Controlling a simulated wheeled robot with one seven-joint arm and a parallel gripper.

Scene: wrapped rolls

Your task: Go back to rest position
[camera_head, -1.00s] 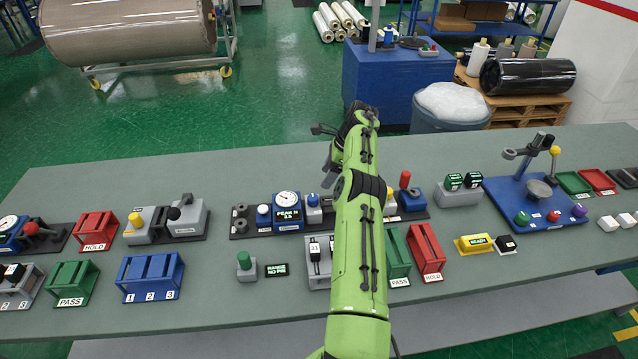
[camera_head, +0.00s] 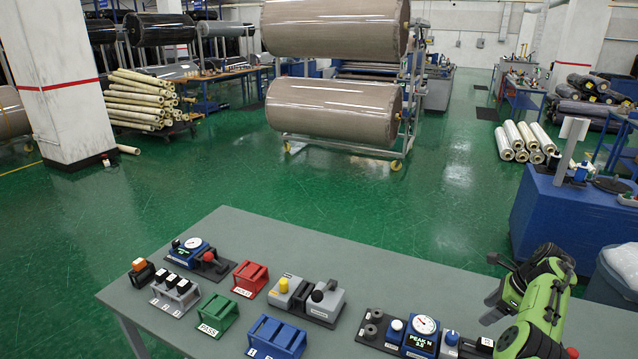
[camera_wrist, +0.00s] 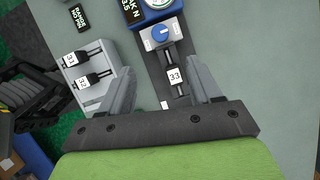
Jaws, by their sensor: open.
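My green arm (camera_head: 538,308) reaches over the bench (camera_head: 232,238) at the lower right of the head view. My gripper (camera_wrist: 157,76) is open. In the wrist view its two grey fingers stand apart over the bench. A dark slide with a small block marked 33 (camera_wrist: 175,76) and a blue knob (camera_wrist: 161,35) shows between and beyond the fingers. I see nothing held. Whether the fingers touch anything cannot be told.
Bench fixtures include a PEAK N gauge unit (camera_head: 419,336), blue rack (camera_head: 275,338), green PASS rack (camera_head: 218,316) and red HOLD rack (camera_head: 249,278). A grey holder with marked slides (camera_wrist: 88,72) is left of the fingers. Green floor (camera_head: 330,205) lies open behind the bench.

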